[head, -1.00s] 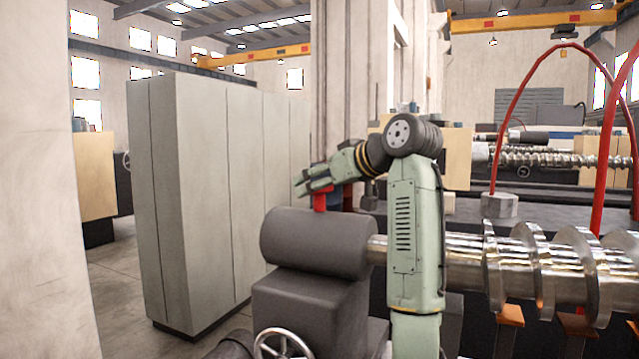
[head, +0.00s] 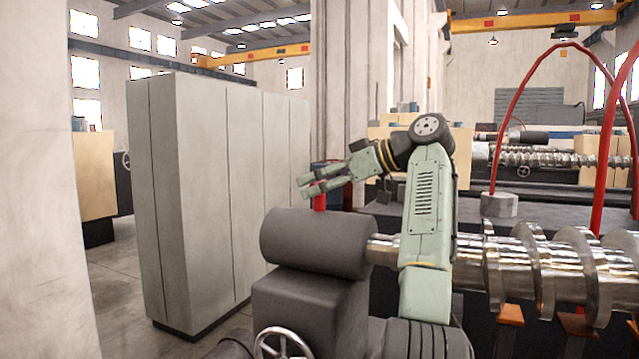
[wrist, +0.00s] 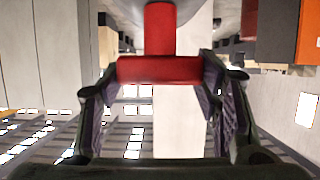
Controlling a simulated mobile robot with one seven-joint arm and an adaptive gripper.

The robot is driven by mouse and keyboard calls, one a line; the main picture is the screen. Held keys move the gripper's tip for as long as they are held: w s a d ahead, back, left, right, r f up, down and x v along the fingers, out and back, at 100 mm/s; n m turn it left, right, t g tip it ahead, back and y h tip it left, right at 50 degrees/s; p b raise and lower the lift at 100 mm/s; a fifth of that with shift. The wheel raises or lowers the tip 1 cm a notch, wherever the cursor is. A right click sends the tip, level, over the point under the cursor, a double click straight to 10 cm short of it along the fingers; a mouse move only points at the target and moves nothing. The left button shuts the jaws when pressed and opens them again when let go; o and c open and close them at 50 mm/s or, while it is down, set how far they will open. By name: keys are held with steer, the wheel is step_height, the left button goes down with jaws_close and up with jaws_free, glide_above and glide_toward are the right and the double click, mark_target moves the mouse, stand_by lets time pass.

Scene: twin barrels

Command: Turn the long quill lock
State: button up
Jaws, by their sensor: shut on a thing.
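The long quill lock (head: 319,201) is a red handle standing on top of the dark grey cylindrical housing (head: 305,245). In the wrist view it shows as a red T, with a crossbar (wrist: 160,70) and a round stem running to a grey body at the top of the picture. My gripper (head: 304,188) is at the top of the handle, reaching in from the right. In the wrist view my gripper (wrist: 160,75) is shut on the crossbar, with one finger at each end. In the head view the fingers hide most of the crossbar.
A silver handwheel (head: 283,343) sits low on the machine's front. A shiny screw shaft (head: 522,270) runs right from the housing, behind my arm. A tall grey cabinet (head: 205,200) stands at the left. Red hoses (head: 503,120) arch at the right.

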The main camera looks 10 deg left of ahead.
stand_by(0.3)
steer(key=o, duration=1.2)
steer(key=shift+c, duration=0.2)
steer(key=v, duration=0.7)
steer(key=shift+d+r, duration=0.1)
steer(key=shift+d, duration=0.1)
steer(key=shift+s, duration=0.1)
